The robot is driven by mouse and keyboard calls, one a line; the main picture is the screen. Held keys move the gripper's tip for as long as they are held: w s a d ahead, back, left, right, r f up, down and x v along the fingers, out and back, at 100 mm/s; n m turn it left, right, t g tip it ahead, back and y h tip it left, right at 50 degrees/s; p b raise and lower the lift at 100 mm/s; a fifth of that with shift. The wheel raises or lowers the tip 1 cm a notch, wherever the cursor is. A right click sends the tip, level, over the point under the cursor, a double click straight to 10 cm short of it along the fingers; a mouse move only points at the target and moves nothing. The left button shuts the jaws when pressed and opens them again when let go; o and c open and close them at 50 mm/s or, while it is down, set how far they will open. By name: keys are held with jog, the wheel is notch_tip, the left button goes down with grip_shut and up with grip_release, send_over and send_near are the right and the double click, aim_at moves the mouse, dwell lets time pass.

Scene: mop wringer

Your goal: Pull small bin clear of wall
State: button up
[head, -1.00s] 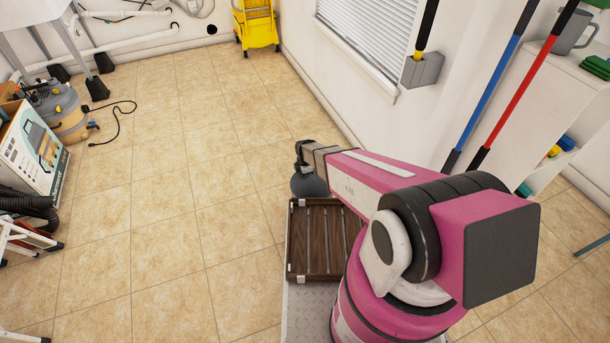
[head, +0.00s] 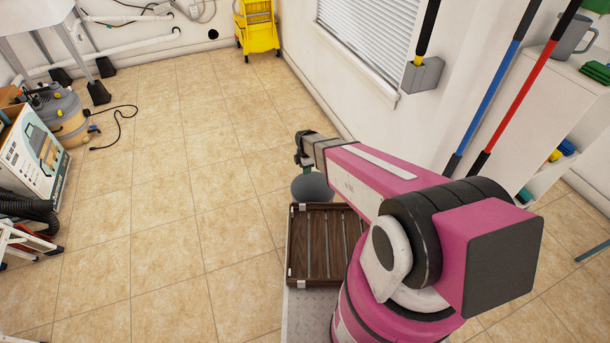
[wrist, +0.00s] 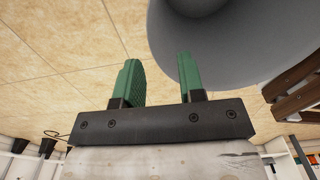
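The small bin (head: 313,188) is a round grey container on the floor, just past the wooden slatted tray on my base and near the right wall. In the wrist view its curved grey body (wrist: 240,50) fills the upper right. The right finger overlaps the bin's edge and the left finger is in front of floor. I cannot tell whether either finger touches the bin.
The wooden tray (head: 301,278) sits low in front. The white wall with a window (head: 370,35) runs along the right. A yellow mop bucket (head: 257,30) stands at the back. A vacuum (head: 62,115) and box (head: 32,150) stand left. The middle tile floor is clear.

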jog(key=shift+r, duration=1.35)
jog(key=shift+s, duration=0.1)
